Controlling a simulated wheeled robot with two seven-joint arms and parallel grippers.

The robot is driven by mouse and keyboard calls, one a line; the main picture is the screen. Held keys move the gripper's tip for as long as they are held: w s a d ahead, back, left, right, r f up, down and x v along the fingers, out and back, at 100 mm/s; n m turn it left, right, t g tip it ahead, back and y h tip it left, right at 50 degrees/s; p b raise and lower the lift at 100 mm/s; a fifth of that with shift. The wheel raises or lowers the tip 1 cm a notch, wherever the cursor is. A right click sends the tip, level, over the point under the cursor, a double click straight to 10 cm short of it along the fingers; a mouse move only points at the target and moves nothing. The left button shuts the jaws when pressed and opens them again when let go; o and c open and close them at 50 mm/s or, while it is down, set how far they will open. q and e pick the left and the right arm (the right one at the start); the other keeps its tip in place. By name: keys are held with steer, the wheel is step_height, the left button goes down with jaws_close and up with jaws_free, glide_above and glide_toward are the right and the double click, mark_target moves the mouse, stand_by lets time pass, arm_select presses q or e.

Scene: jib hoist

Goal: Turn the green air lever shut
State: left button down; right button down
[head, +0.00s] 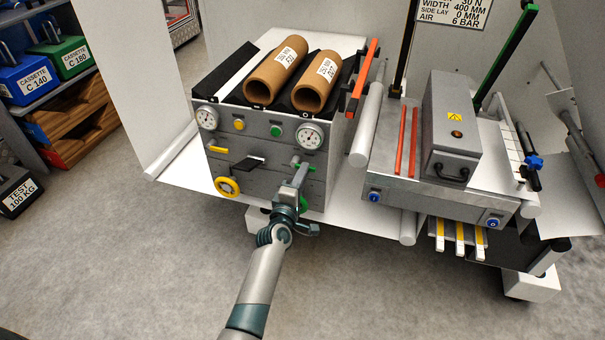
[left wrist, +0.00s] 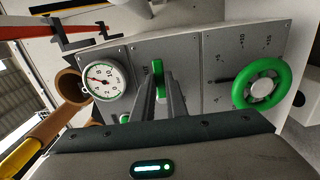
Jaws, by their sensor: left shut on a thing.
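The green air lever (head: 296,164) is on the grey front panel (head: 262,178), below the right gauge. In the left wrist view the green lever (left wrist: 158,68) shows at the ends of my fingers. My left gripper (head: 299,173) reaches up to the panel from below and is shut on the lever. In the left wrist view the two fingers of my left gripper (left wrist: 163,92) lie on either side of the green piece, and they hide part of it. My right gripper is in neither view.
A round gauge (head: 310,136) and a green button (head: 275,131) sit above the lever. A green handwheel (left wrist: 261,84) is below it. A yellow lever (head: 218,149), a black handle (head: 247,163) and a yellow handwheel (head: 227,187) are to the left. Floor in front is clear.

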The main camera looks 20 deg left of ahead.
arm_select(q)
steer(key=shift+r, duration=0.1)
stand_by(0.4)
steer(key=c, duration=1.8)
jaws_free()
steer(key=shift+o, duration=0.2)
steer(key=s, duration=1.7)
steer(key=shift+s+a, duration=0.15)
steer(key=shift+a, duration=0.15)
